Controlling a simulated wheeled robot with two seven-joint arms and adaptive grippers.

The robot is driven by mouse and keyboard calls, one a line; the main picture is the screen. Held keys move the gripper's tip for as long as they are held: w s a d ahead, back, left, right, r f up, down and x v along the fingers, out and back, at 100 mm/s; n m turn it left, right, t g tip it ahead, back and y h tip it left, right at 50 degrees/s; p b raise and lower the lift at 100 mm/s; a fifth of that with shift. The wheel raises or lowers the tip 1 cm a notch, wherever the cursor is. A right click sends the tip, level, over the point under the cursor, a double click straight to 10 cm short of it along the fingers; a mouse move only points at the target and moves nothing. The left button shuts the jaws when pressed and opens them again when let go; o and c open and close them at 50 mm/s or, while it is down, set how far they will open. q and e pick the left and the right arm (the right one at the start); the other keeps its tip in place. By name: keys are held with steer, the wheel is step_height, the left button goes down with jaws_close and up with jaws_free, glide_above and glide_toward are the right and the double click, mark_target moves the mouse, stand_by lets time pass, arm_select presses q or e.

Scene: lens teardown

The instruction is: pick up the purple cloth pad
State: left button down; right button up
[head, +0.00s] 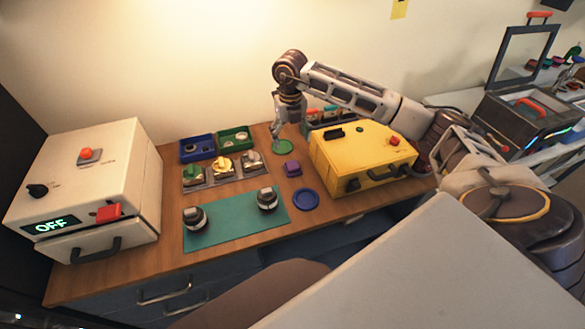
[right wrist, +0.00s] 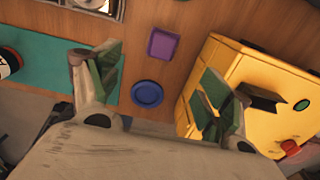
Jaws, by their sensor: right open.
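The purple cloth pad (head: 292,167) lies flat on the wooden table, between the teal mat and the yellow box. It also shows in the right wrist view (right wrist: 162,44), near the top middle. My right gripper (head: 283,130) is open and empty, above the table and behind the pad in the head view. In the right wrist view its two green-lined fingers (right wrist: 155,88) stand wide apart, with the pad beyond them and clear of both. My left gripper is in neither view.
A blue disc (head: 306,199) lies in front of the pad. The yellow box (head: 350,155) stands close on the right. The teal mat (head: 235,228) bears two dark, light-banded cylinders. A white machine reading OFF (head: 90,180) stands at left.

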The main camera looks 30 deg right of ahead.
glide_above(292, 164)
steer(key=f, duration=0.8)
steer(key=shift+a+f+p, duration=0.25)
steer(key=shift+p, duration=0.15)
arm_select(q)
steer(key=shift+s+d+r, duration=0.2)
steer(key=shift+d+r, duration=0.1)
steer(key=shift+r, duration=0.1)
arm_select(e)
steer(key=shift+f, duration=0.1)
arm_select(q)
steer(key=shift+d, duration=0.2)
arm_select(e)
steer(key=shift+s+d+f, duration=0.1)
steer(key=shift+d+f, duration=0.05)
steer(key=shift+f, duration=0.5)
step_height(292, 164, down, 3)
steer(key=shift+d+r+p, duration=0.15)
steer(key=shift+p, duration=0.45)
steer(key=shift+f, duration=0.6)
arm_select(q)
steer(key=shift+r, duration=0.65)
